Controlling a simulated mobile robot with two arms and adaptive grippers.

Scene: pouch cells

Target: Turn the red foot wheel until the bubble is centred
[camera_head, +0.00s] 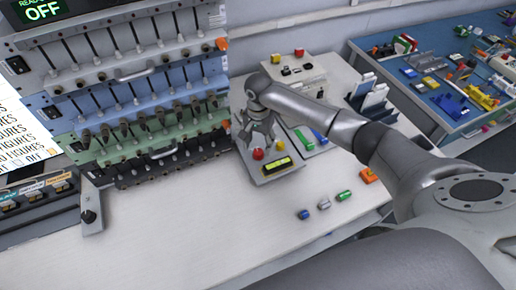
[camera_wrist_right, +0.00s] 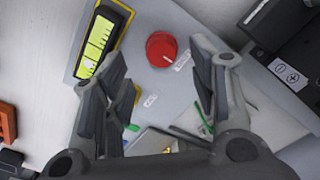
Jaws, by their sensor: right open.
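The red foot wheel (camera_head: 258,154) sits on a grey levelling plate (camera_head: 254,172), beside a yellow-green bubble vial (camera_head: 277,166) in a dark frame. In the right wrist view the red wheel (camera_wrist_right: 161,49) has a pale pointer line on it, and the vial (camera_wrist_right: 101,39) lies to its left. My right gripper (camera_head: 257,137) is above the plate, close to the red wheel. In its wrist view the open fingers (camera_wrist_right: 157,75) have the red wheel ahead, roughly between their tips, apparently not touched. My left gripper is out of view.
A yellow wheel (camera_head: 280,145) is on the same plate. A rack of coloured rows (camera_head: 150,110) stands close at the left. Several coloured blocks (camera_head: 324,203) lie in front on the white table (camera_head: 200,225), which is otherwise clear there. A beige box (camera_head: 300,72) stands behind.

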